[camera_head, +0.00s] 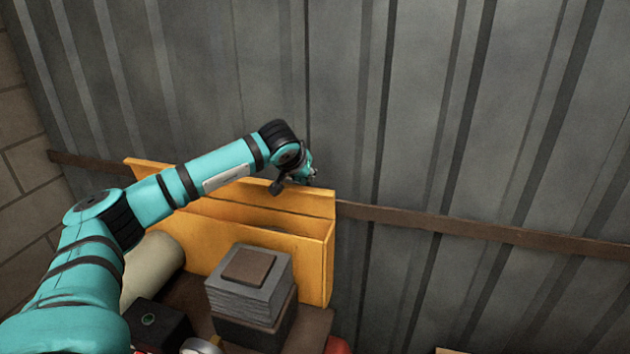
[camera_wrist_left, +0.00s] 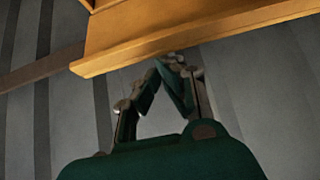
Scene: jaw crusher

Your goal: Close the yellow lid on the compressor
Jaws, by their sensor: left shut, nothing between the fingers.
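The yellow lid (camera_head: 310,201) stands raised at the back of the yellow compressor (camera_head: 302,256), with a dark gap showing between the lid and the front panel. My left gripper (camera_head: 306,174) is at the lid's top edge near its right end, on the side toward the wall. In the left wrist view the lid's edge (camera_wrist_left: 185,38) crosses the top of the picture, just beyond the shut, empty fingers (camera_wrist_left: 170,66). I cannot tell whether the fingers touch the lid. My left forearm hides part of the lid's left half. My right gripper is not in view.
A corrugated grey metal wall (camera_head: 440,120) stands close behind the lid, with a brown rail (camera_head: 480,228) along it. A grey block stack (camera_head: 250,285) with a brown top and a beige cylinder (camera_head: 152,268) stand in front of the compressor. A brick wall (camera_head: 25,150) is at left.

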